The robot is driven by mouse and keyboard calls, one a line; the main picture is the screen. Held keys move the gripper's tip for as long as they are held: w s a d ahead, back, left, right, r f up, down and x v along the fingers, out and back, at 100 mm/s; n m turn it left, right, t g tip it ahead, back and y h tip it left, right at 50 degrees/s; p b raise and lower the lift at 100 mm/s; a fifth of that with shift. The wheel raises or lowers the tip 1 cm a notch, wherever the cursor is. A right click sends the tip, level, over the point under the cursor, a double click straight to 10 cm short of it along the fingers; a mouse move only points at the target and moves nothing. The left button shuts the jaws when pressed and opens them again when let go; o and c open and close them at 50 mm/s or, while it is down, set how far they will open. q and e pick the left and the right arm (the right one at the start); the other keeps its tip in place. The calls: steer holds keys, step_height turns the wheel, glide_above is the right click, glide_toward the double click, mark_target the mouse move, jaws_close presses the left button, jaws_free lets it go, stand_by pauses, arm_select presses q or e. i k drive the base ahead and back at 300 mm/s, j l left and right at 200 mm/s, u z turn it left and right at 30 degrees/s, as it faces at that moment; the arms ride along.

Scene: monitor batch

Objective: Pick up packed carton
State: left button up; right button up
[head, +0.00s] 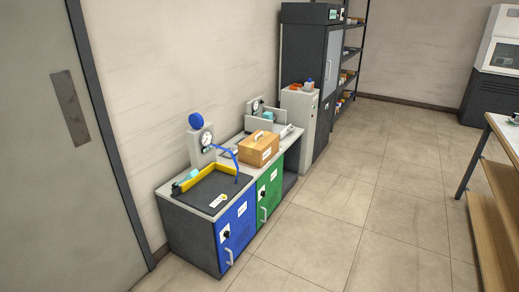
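An orange-brown box-like carton (255,153) with a pale handle-like piece on top and a small white label on its front sits on the low counter against the wall. It stands on the counter's middle part, above the green door. Its top looks closed, but I cannot tell what is inside. Neither of my grippers is in view.
The counter (230,152) has a blue door (237,232) and a green door (268,195). A black tray area with a yellow edge (212,175) and a dial gauge (206,138) lie left of the carton. A table (507,128) stands at right. The tiled floor (350,205) between is clear.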

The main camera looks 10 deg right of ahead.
mark_target(255, 150)
steer(key=i+l+z, duration=0.6)
steer(key=i+z, duration=0.15)
steer(key=i, duration=0.15)
steer(key=i+l+z, duration=0.15)
steer(key=i+z, duration=0.2)
steer(key=i+l, duration=0.1)
steer(key=i, duration=1.65)
steer(key=i+u, duration=0.3)
steer(key=i, duration=0.2)
steer(key=i+l+u, duration=0.1)
steer(key=i+u, duration=0.15)
steer(key=i, duration=0.3)
steer(key=i+l+u, duration=0.3)
steer(key=i, duration=0.2)
